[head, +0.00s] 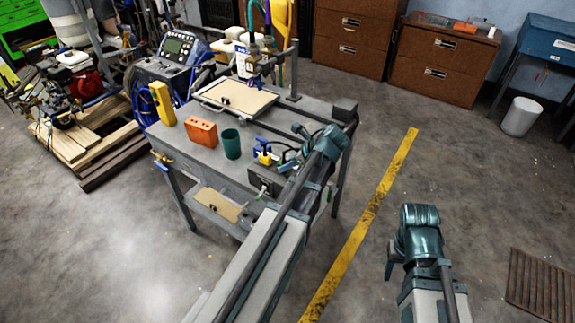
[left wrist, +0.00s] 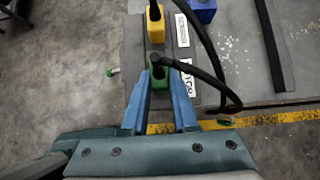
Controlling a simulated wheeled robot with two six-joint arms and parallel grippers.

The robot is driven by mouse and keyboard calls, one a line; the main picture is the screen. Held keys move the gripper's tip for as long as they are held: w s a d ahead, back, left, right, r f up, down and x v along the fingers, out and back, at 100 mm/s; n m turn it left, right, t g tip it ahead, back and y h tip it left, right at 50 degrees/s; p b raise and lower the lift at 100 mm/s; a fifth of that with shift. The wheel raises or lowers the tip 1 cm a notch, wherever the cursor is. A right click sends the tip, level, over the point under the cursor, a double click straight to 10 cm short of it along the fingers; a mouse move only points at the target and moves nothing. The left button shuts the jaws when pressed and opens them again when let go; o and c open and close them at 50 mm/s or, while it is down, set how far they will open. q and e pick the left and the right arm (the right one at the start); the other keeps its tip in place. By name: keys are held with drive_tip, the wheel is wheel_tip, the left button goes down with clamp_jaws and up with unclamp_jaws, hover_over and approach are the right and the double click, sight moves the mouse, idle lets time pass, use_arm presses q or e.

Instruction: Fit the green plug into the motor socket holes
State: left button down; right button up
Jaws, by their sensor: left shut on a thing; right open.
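The green plug (left wrist: 163,76) is held between the two blue fingers of my left gripper (left wrist: 160,88) in the left wrist view. A black cable runs from its top. In the head view my left gripper (head: 287,167) is at the table's right part, over a dark box (head: 264,181). A yellow plug (left wrist: 155,26) with a black cable stands just beyond the green one, beside white labels (left wrist: 184,50). A blue part (left wrist: 203,10) is further back. The holes under the green plug are hidden, so I cannot tell whether it is seated. My right gripper (head: 391,264) is open, away from the table.
The grey table (head: 205,157) also holds a teal cup (head: 231,143), an orange block (head: 201,132), a yellow block (head: 162,104) and a board (head: 235,96). A black cable (left wrist: 205,50) loops right of the green plug. Floor beside the yellow line (head: 362,223) is clear.

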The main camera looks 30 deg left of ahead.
use_arm(q)
drive_tip(key=shift+f, duration=0.15)
drive_tip(key=c, duration=1.1)
unclamp_jaws()
drive_tip(key=shift+c, duration=0.2)
drive_tip(key=o, duration=0.5)
drive_tip(key=shift+o, duration=0.4)
drive_tip(key=shift+o, duration=1.4)
drive_tip(key=p+v, duration=0.5)
drive_tip(key=v, duration=0.2)
